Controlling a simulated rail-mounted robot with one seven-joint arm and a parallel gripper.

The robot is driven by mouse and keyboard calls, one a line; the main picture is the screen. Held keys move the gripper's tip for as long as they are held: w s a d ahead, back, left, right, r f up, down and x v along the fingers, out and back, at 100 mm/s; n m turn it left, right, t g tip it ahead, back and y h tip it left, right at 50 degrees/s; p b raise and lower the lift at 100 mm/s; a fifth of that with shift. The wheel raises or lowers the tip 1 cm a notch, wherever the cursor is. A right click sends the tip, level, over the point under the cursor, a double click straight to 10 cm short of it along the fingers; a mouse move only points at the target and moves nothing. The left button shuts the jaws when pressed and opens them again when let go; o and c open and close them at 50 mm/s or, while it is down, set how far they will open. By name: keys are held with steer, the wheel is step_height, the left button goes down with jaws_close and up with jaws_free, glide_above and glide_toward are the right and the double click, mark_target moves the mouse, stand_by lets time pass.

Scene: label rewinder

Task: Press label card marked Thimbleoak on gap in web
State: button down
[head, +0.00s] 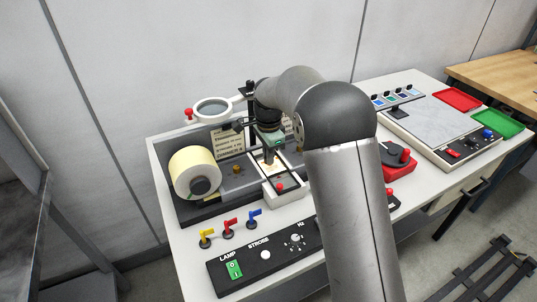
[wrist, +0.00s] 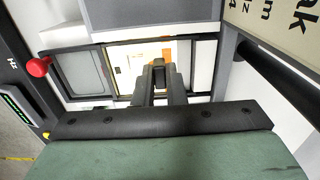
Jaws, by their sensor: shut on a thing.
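My gripper (head: 269,157) points down over the web bed of the rewinder, in the middle of the head view. In the wrist view its fingers (wrist: 160,76) are close together, shut on a thin piece that they mostly hide, apparently the label card. No name on that piece can be read. Just beyond the fingertips a pale surface with a small orange mark (wrist: 139,66) shows inside a lit frame opening. I cannot tell whether the card touches the web. The gap in the web is hidden by the fingers.
A cream label roll (head: 191,168) stands left of the gripper, with a round magnifier (head: 212,109) behind. Dark rails frame the opening close around my fingers. Front controls include a red knob (wrist: 38,67). A printed sheet (wrist: 283,25) is close at upper right.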

steer(key=shift+r+p, duration=2.95)
steer(key=shift+r, duration=1.25)
